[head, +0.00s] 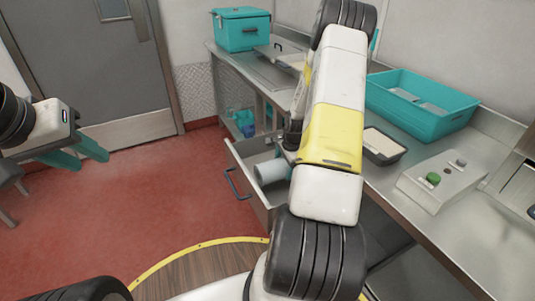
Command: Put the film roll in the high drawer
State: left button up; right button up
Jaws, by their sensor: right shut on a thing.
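The film roll (271,172) is a pale grey-blue cylinder lying within the outline of the open drawer (237,163). I cannot tell whether it touches the drawer's floor. The drawer is grey with a dark blue handle and is pulled out from under the metal counter. My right gripper (287,157) is at the roll's right end, mostly hidden behind my own white and yellow arm, and is shut on the roll. My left gripper (82,154) is open and empty, with teal fingers apart, over the floor at the left.
On the counter (400,184) stand a teal tub (422,105), a dark tray with pale contents (382,146), a control box with a green button (442,182) and a teal cooler (240,29). Blue items (243,122) sit below it. The red floor (160,205) left of the drawer is clear.

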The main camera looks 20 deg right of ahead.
jog(key=shift+f, duration=0.65)
jog(key=shift+f, duration=0.1)
jog(key=o, duration=2.1)
jog(key=shift+c, duration=0.2)
